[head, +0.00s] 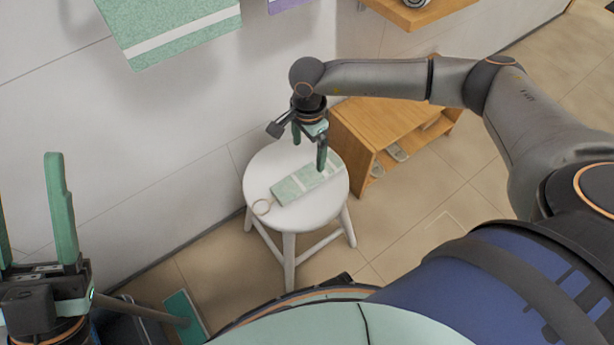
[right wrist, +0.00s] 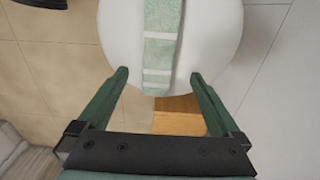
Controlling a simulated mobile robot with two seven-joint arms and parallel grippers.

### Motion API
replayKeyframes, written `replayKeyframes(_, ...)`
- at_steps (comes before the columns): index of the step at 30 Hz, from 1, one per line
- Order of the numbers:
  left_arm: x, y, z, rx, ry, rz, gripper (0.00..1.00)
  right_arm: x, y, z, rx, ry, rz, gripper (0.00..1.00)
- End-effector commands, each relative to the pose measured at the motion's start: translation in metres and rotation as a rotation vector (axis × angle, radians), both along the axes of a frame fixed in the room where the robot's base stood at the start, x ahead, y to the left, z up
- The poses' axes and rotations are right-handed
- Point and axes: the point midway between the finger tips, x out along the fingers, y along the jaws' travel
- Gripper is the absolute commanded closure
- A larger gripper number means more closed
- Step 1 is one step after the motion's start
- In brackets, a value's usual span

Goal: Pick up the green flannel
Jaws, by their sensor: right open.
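The green flannel (head: 308,181) lies flat on a round white stool, with pale stripes and a ring-shaped loop at its near left end. In the right wrist view the flannel (right wrist: 161,42) runs down the stool top, ahead of the fingers. My right gripper (head: 309,148) is open and empty, pointing down above the flannel's far end. In the right wrist view its fingers (right wrist: 158,75) are spread wide, wider than the flannel. My left gripper (head: 32,205) is at the lower left of the head view, fingers up, spread apart with nothing between them.
The white stool (head: 266,166) stands near the wall (head: 130,130). A wooden shelf unit (head: 357,127) with slippers is just behind it to the right. A green striped towel (head: 180,30) hangs at the upper left. Tiled floor is free at right.

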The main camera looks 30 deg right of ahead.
Motion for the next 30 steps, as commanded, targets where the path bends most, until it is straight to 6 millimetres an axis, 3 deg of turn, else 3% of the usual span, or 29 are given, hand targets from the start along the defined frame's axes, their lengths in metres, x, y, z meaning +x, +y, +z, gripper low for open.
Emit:
replayKeyframes(3, 0.002, 0.0, -0.012, -0.004, 0.016, -0.006, 0.5, -0.001, 0.001, -0.026, 0.002, 0.002, -0.001, 0.0)
replayKeyframes(14, 0.003, -0.001, -0.021, -0.013, 0.026, -0.015, 0.5, -0.002, 0.003, -0.053, 0.005, 0.003, 0.001, 0.0)
replayKeyframes(21, 0.004, -0.001, -0.036, -0.023, 0.037, -0.026, 0.5, -0.004, 0.005, -0.09, 0.006, 0.002, -0.001, 0.0)
replayKeyframes(30, 0.003, -0.003, -0.036, -0.031, 0.04, -0.038, 0.5, -0.003, 0.005, -0.095, 0.006, 0.001, -0.001, 0.0)
